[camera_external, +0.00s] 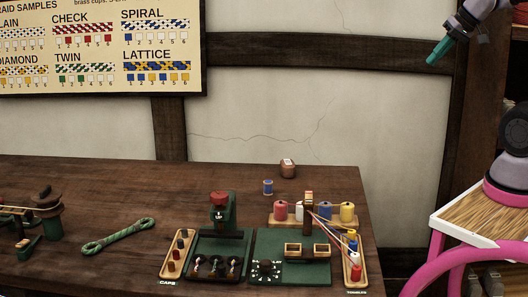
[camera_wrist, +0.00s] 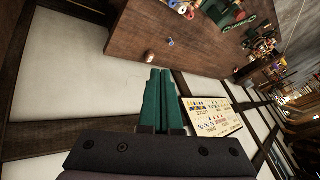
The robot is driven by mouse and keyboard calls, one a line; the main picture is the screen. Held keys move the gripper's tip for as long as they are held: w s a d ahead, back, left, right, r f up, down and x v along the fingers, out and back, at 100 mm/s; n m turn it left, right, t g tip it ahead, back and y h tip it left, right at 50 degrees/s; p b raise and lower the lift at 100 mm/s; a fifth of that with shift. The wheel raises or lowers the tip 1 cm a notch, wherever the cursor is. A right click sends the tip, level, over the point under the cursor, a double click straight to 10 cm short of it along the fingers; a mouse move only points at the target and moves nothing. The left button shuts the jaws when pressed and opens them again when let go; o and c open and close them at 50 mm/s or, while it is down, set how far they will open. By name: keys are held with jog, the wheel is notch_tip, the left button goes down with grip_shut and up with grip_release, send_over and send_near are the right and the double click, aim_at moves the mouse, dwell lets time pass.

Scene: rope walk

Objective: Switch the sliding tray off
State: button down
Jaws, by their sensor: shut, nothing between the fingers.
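The sliding tray cannot be singled out for certain. My gripper (camera_external: 434,58) is high at the upper right, well away from the table. Its green fingers (camera_wrist: 160,75) are together and empty in the wrist view. No on/off marking is readable.
A caps tray (camera_external: 166,268), a thread-spool rack (camera_external: 275,222) and a narrow spool tray (camera_external: 347,268) flank the boards. A braid chart (camera_external: 100,85) hangs behind.

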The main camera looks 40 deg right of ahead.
jog(key=w+a+f+n+g, duration=0.15)
jog(key=w+a+f, duration=0.25)
jog(key=w+a, duration=0.45)
jog(key=w+a+f+n+g, duration=0.1)
jog(key=w+a+f+n, duration=0.25)
jog(key=w+a, duration=0.5)
jog(key=w+a+f+n, duration=0.1)
jog(key=a+f+n, duration=0.1)
jog(key=a+f, duration=0.7)
jog(key=s+a+f+n+t, duration=0.1)
jog(key=s+a+f+n, duration=0.2)
jog(key=a+f, duration=0.4)
jog(key=s+a+f+n, duration=0.3)
jog(key=s+a+f, duration=0.3)
jog(key=a, duration=0.9)
jog(key=s+a+f+n+t, duration=0.1)
jog(key=s+a+f+n, duration=0.2)
jog(key=a+f, duration=0.5)
jog(key=s+a, duration=0.1)
jog(key=a, duration=0.1)
jog(key=shift+s+a+f+n+t, duration=0.2)
jog(key=shift+a+f+n+t, duration=0.15)
jog(key=shift+a+n, duration=0.05)
